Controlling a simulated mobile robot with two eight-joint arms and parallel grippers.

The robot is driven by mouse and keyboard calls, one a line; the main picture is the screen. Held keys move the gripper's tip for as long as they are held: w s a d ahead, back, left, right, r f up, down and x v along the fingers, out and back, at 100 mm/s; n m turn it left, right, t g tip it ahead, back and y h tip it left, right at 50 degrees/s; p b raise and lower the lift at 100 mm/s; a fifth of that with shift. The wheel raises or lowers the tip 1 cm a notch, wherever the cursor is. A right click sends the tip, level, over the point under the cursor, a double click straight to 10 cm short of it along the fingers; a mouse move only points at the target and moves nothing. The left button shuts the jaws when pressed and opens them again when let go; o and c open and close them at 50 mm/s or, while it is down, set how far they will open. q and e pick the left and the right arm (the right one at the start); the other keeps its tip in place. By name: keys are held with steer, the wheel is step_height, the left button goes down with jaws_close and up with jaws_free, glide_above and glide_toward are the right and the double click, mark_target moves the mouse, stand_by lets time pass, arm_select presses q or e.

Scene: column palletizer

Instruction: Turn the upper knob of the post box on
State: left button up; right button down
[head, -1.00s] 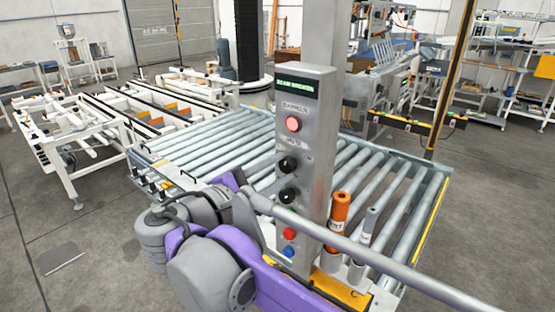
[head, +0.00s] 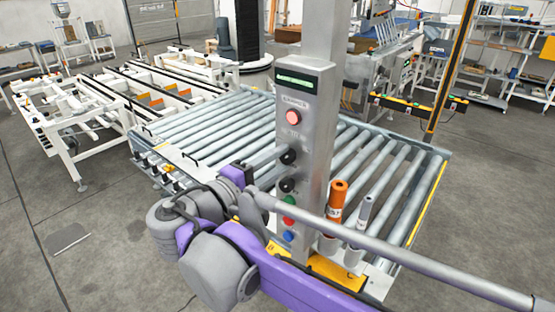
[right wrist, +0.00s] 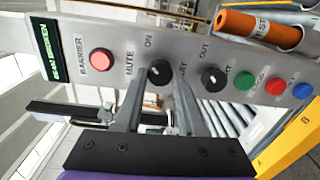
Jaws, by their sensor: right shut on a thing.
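The grey post box (head: 308,200) stands upright, with two black knobs on its front below a red button. The upper knob (head: 288,157) also shows in the right wrist view (right wrist: 158,72), by the printed words MUTE and ON. My right gripper (right wrist: 161,78) has one finger on each side of this knob and is shut on it. In the head view the right gripper (head: 280,158) reaches the knob from the left, partly behind my own arm. The lower knob (right wrist: 213,76) is clear of the fingers. My left gripper is not in view.
Green, red (right wrist: 276,87) and blue buttons sit below the knobs. An orange cylinder (head: 337,203) and a grey one (head: 364,213) stand beside the box. A roller conveyor (head: 215,125) lies behind it. A yellow part (head: 335,268) is at its foot.

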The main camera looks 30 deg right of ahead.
steer(key=c, duration=0.5)
jaws_free()
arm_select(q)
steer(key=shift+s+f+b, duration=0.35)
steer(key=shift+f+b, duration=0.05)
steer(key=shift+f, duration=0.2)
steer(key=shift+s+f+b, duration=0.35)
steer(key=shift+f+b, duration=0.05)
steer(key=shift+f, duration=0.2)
arm_select(e)
steer(key=v, duration=1.1)
steer(key=shift+d, duration=0.1)
